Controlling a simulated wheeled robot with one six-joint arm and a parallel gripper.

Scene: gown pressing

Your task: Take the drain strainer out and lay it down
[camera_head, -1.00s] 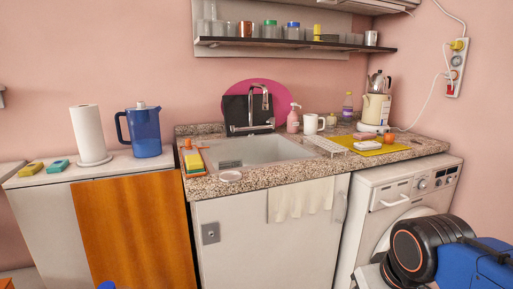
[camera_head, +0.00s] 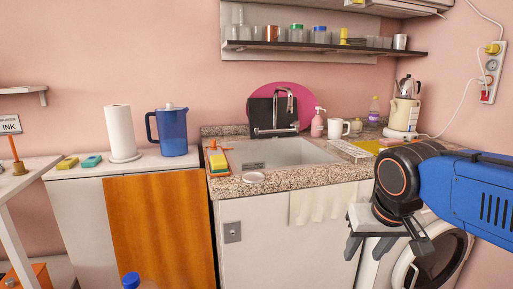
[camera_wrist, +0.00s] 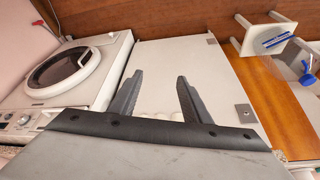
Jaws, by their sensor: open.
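The sink (camera_head: 290,151) is set in a speckled counter (camera_head: 300,180) in the head view. A small grey slotted patch (camera_head: 253,165) shows inside it at the left; I cannot tell whether this is the drain strainer. A pale round disc (camera_head: 253,177) lies on the counter's front edge, left of the middle. My gripper (camera_head: 386,252) is open and empty, in front of the cabinet and washing machine, below counter height and right of the sink. In the wrist view my gripper (camera_wrist: 160,76) shows two spread fingers against the white cabinet door; no strainer shows there.
A towel (camera_head: 315,203) hangs in front. The washing machine (camera_head: 440,265) is at right.

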